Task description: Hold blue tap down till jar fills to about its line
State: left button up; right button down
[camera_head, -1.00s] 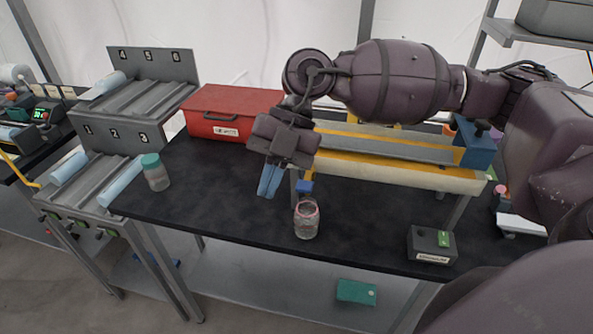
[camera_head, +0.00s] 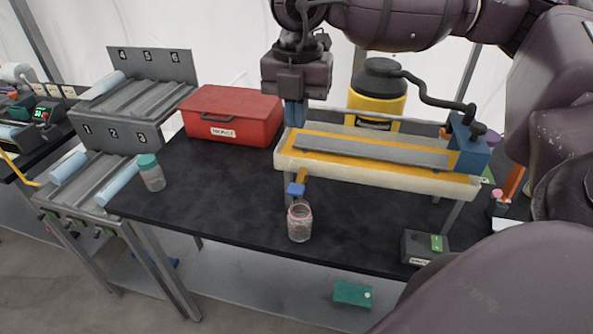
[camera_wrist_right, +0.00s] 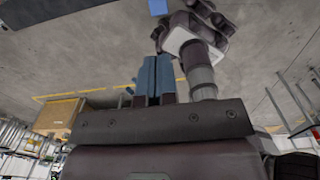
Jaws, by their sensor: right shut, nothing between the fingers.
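The blue tap (camera_head: 296,189) sits at the left front end of a cream and yellow trough (camera_head: 380,170). A clear glass jar (camera_head: 300,225) with a pinkish-red ring near its top stands upright on the black table, just below the tap. I cannot make out any water level in it. My right gripper (camera_head: 294,122) points down at the left end of the trough, above and behind the tap and apart from it. Its blue fingers are together and empty, as the right wrist view (camera_wrist_right: 154,72) also shows. My left gripper is not in view.
A red toolbox (camera_head: 232,118) stands behind left on the black table (camera_head: 230,200). A jar with a teal lid (camera_head: 151,172) stands near the left edge. A yellow and black container (camera_head: 378,95) is behind the trough, and a dark box (camera_head: 425,246) is front right.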

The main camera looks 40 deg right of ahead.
aim_at(297, 188)
notch_tip(297, 188, down, 13)
jog(key=shift+r+p, duration=0.1)
jog(key=shift+p, duration=0.35)
jog(key=shift+f, duration=0.6)
